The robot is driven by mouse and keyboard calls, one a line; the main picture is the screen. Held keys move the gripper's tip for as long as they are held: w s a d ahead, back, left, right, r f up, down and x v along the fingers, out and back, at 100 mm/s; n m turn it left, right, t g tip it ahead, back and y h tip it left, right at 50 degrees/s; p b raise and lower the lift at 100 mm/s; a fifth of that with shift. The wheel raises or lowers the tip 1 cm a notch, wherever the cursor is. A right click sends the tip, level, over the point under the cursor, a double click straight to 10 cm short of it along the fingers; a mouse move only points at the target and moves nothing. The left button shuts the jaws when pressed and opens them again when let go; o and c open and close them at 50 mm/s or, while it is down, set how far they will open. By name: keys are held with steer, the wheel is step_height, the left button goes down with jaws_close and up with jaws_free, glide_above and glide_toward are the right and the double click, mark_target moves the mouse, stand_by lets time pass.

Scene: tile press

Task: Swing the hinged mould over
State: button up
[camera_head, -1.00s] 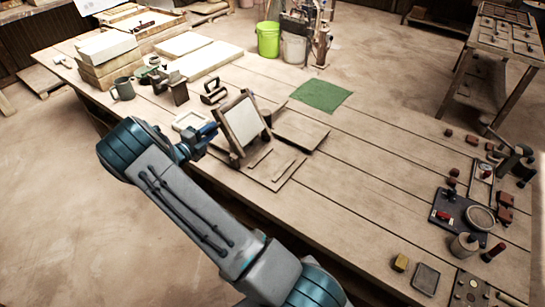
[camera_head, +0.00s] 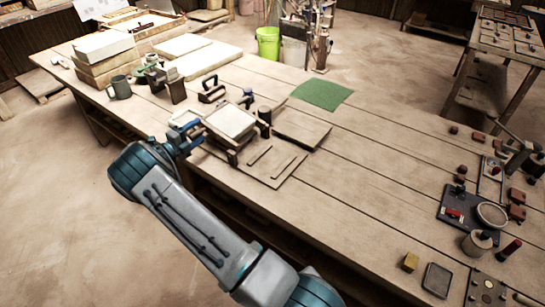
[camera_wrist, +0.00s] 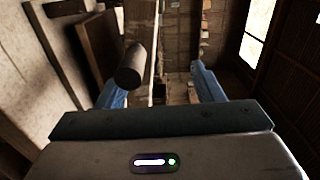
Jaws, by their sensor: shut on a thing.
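The hinged mould (camera_head: 231,121) is a wooden frame with a pale white panel, on the near side of the workbench. It lies nearly flat, pale face up, slightly above its base board. My gripper (camera_head: 189,131) is at the mould's left edge and shut on it. In the wrist view my gripper (camera_wrist: 160,88) shows two blue fingers spaced apart, with a round dark wooden peg (camera_wrist: 130,68) by the left finger. The exact contact is hard to make out. The base board (camera_head: 262,164) with thin strips lies right of and in front of the mould.
A flat wooden board (camera_head: 301,129) lies right of the mould, and a green mat (camera_head: 321,95) behind it. Dark-handled tools (camera_head: 212,90), a mug (camera_head: 119,88) and stacked slabs (camera_head: 105,63) stand to the left. The bench middle right is clear.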

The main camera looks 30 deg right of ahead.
steer(key=shift+o, duration=0.9)
steer(key=shift+w+a+r, duration=0.15)
steer(key=shift+w+r, duration=0.1)
steer(key=shift+w, duration=0.3)
steer(key=shift+t, duration=0.3)
steer(key=f+b, duration=0.1)
steer(key=w+f+b, duration=0.1)
steer(key=f+b, duration=0.1)
steer(key=w+f+b, duration=0.1)
steer(key=f, duration=0.1)
steer(key=shift+w+a+b, duration=0.2)
steer(key=shift+a+b, duration=0.1)
steer(key=shift+a, duration=0.05)
steer(key=c, duration=0.7)
steer(key=shift+w, duration=0.1)
steer(key=c, duration=0.3)
steer(key=shift+c, duration=0.4)
steer(key=o, duration=0.7)
steer(key=shift+s+a, duration=0.1)
steer(key=shift+s, duration=0.1)
steer(key=shift+c, duration=0.2)
steer(key=v, duration=0.8)
steer(key=shift+p, duration=0.45)
